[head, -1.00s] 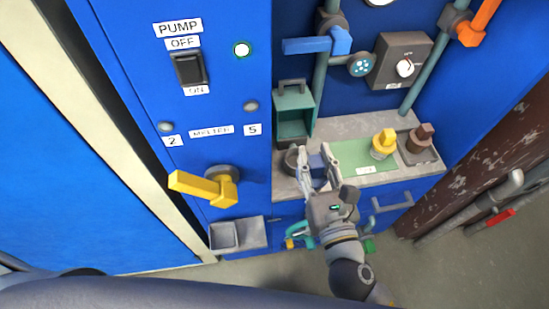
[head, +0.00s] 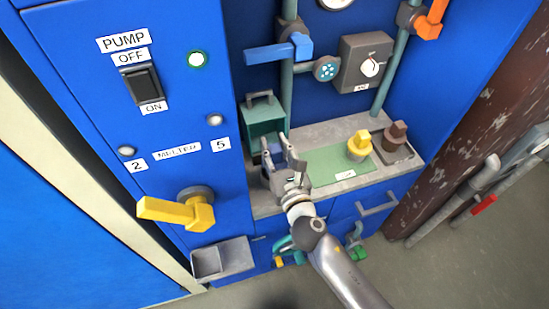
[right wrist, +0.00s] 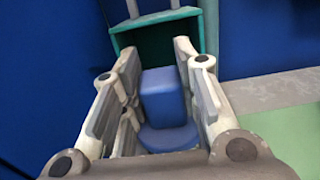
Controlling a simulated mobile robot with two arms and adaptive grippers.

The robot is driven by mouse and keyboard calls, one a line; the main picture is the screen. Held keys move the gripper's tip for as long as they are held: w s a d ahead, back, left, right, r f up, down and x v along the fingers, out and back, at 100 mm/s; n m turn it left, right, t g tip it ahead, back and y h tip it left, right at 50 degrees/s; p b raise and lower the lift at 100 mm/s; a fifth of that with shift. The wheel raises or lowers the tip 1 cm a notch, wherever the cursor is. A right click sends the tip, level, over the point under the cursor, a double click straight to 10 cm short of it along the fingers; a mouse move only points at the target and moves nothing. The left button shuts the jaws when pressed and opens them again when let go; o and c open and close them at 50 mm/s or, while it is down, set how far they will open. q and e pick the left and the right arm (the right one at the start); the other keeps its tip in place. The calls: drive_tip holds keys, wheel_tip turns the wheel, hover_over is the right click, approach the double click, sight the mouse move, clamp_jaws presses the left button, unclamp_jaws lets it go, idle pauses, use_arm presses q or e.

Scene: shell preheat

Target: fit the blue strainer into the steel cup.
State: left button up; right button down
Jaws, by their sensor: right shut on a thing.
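The blue strainer (head: 275,157) is between the fingers of my right gripper (head: 280,152), at the left end of the grey counter. In the right wrist view the strainer shows as a blue block (right wrist: 163,98) above a round blue disc. The gripper's fingers (right wrist: 158,62) lie along both sides of the block, shut on it. The steel cup cannot be made out clearly now; the gripper and strainer cover that spot. I cannot tell whether the strainer is above the cup or in it. My left gripper is not in view.
A green open box (head: 262,122) stands just behind the gripper. To the right are a green mat (head: 325,163), a yellow-topped piece (head: 359,146) and a brown piece (head: 397,145). A yellow lever (head: 176,212) juts out on the left, above a grey tray (head: 235,257).

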sight(277, 164)
drive_tip(key=f, duration=0.1)
drive_tip(key=f+b, duration=0.2)
drive_tip(key=shift+w+f, duration=0.3)
drive_tip(key=shift+a+f, duration=0.1)
drive_tip(key=shift+f+b, duration=0.25)
drive_tip(key=shift+b, duration=0.15)
drive_tip(key=c, duration=1.1)
unclamp_jaws()
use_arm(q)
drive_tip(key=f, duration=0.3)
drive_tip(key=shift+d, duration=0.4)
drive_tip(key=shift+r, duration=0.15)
use_arm(e)
drive_tip(key=shift+r, duration=0.2)
